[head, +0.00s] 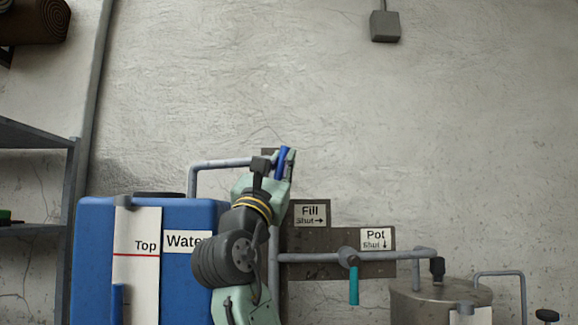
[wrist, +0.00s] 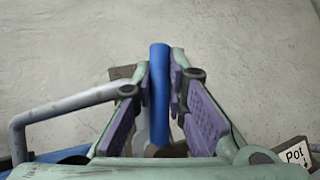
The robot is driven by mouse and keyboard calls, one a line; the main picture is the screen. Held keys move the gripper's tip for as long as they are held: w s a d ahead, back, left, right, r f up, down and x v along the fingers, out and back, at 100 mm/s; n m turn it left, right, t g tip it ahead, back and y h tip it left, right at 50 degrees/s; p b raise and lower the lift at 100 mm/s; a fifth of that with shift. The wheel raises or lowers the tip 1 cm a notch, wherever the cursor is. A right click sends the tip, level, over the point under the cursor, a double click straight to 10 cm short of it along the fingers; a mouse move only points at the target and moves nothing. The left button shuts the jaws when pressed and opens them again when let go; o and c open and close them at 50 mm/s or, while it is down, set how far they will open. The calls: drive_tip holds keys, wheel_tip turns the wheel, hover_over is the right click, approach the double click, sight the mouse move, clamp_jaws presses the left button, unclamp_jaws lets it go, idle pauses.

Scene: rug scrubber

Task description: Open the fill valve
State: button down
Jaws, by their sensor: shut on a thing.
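The fill valve's blue lever (head: 283,160) points up, tilted slightly right, on the grey pipe beside the Fill sign (head: 310,213), which reads "Shut" with an arrow to the right. My gripper (head: 286,163) is at the lever and covers its lower part and the valve body in the head view. In the wrist view the blue lever (wrist: 159,90) stands nearly upright between the two purple-padded fingers of my gripper (wrist: 160,72), which are shut on it.
A blue water tank (head: 92,245) stands left of my arm. A second valve with a teal lever (head: 353,286) hangs down below the Pot sign (head: 375,240). A metal pot (head: 420,300) is at lower right.

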drive_tip(key=shift+a+n+t+y, duration=0.25)
drive_tip(key=shift+n+t+y, duration=0.2)
drive_tip(key=shift+n+y, duration=0.55)
drive_tip(key=shift+a+n+t+y, duration=0.25)
drive_tip(key=shift+n+t+y, duration=0.15)
drive_tip(key=shift+n+y, duration=0.6)
drive_tip(key=shift+a+n+t+y, duration=0.25)
drive_tip(key=shift+n+t+y, duration=0.35)
drive_tip(key=shift+n, duration=0.7)
drive_tip(key=shift+y, duration=0.4)
drive_tip(key=c, duration=1.6)
unclamp_jaws()
drive_tip(key=shift+r, duration=0.1)
drive_tip(key=shift+s, duration=0.1)
drive_tip(key=v, duration=1.2)
drive_tip(key=shift+a, duration=0.1)
